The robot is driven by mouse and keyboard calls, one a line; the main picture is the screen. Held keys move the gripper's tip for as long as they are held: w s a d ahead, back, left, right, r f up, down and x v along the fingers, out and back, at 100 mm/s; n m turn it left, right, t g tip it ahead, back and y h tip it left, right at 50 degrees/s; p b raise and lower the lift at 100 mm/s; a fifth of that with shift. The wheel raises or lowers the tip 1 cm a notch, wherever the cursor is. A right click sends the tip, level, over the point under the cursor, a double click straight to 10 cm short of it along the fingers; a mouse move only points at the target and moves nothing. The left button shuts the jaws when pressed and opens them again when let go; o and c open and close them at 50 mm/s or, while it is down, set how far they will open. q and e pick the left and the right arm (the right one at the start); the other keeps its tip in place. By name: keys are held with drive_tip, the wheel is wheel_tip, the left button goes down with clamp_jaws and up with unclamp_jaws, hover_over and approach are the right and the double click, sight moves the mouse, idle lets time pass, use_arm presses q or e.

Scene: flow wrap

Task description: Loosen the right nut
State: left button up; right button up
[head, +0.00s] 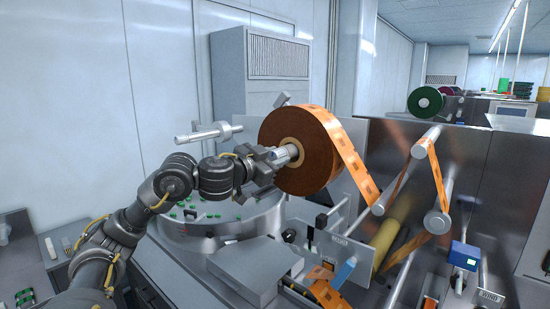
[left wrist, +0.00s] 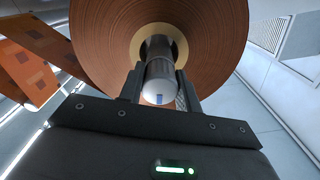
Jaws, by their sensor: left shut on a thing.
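A large roll of orange-brown film (head: 300,150) sits on the right spindle, its pale core ring facing me. The right nut (head: 291,152) is a silver cylinder at the spindle's end, in front of the core. My left gripper (head: 280,156) is shut on this nut. In the left wrist view the nut (left wrist: 159,82) stands between my two fingers (left wrist: 158,88), with the roll (left wrist: 95,40) right behind. The fingers cover part of the nut's sides, so I cannot tell how far it is turned. My right gripper is not in view.
A bare silver spindle (head: 205,133) sticks out to the left of the roll. Orange film runs from the roll over rollers (head: 426,140) on the right. A round turret base with green buttons (head: 208,200) and a grey box (head: 255,268) lie below my arm.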

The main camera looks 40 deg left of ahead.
use_arm(q)
drive_tip(key=shift+f, duration=0.1)
drive_tip(key=o, duration=1)
drive_tip(key=shift+c, duration=0.2)
drive_tip(key=s+b, duration=0.4)
drive_tip(key=s, duration=0.6)
drive_tip(key=shift+s+b, duration=0.35)
drive_tip(key=shift+b, duration=0.05)
drive_tip(key=shift+d, duration=0.1)
